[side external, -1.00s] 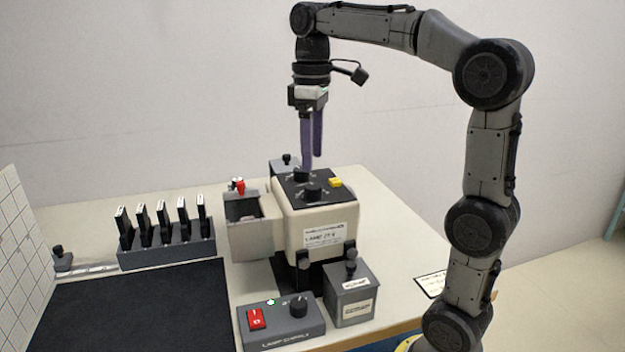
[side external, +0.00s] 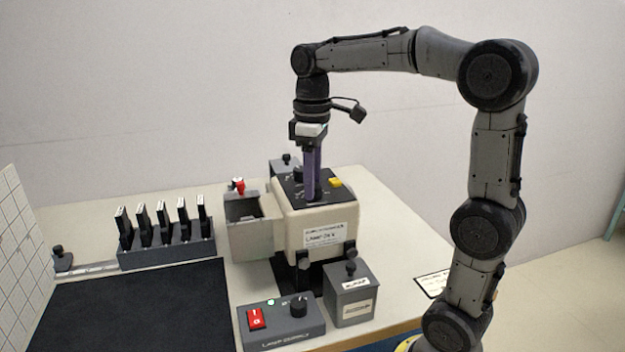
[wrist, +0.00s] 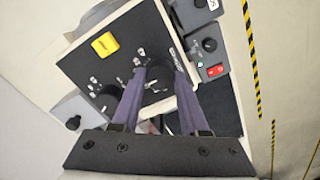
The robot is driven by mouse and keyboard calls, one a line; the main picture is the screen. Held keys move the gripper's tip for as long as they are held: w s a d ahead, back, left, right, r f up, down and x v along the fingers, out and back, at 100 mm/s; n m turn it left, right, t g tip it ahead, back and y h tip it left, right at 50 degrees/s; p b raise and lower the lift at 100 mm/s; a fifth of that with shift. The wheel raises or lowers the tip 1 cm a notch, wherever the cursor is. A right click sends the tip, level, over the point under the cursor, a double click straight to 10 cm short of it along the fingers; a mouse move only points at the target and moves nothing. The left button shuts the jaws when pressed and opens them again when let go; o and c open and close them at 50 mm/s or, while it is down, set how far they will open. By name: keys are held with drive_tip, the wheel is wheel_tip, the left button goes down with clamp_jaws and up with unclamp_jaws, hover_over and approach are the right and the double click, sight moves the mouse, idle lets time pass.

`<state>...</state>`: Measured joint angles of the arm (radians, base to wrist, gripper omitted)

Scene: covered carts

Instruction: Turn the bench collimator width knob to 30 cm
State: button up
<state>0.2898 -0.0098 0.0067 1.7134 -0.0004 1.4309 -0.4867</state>
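The bench lamp housing (side external: 300,226) is a cream box with a black top panel (side external: 328,199). The panel carries two black knobs and a yellow block. My gripper (side external: 313,198) points straight down, its purple fingers low at the front knob and hiding it in the side view. In the wrist view the fingertips (wrist: 156,76) are apart, one on either side of that dark knob (wrist: 160,68); I cannot tell whether they touch it. The rear knob (side external: 298,174) stands free just behind. The panel markings are too small to read.
The yellow block (side external: 335,183) is close right of the fingers. A grey box (side external: 350,296) and the supply box (side external: 281,322) with a red switch stand in front. A rack of black slides (side external: 166,252) is left.

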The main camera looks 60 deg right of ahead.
clamp_jaws()
drive_tip(key=m, duration=0.5)
drive_tip(key=o, duration=0.7)
unclamp_jaws()
drive_tip(key=shift+c, duration=0.2)
wheel_tip(320, 180, up, 14)
drive_tip(key=shift+f, duration=0.1)
idle(0.3)
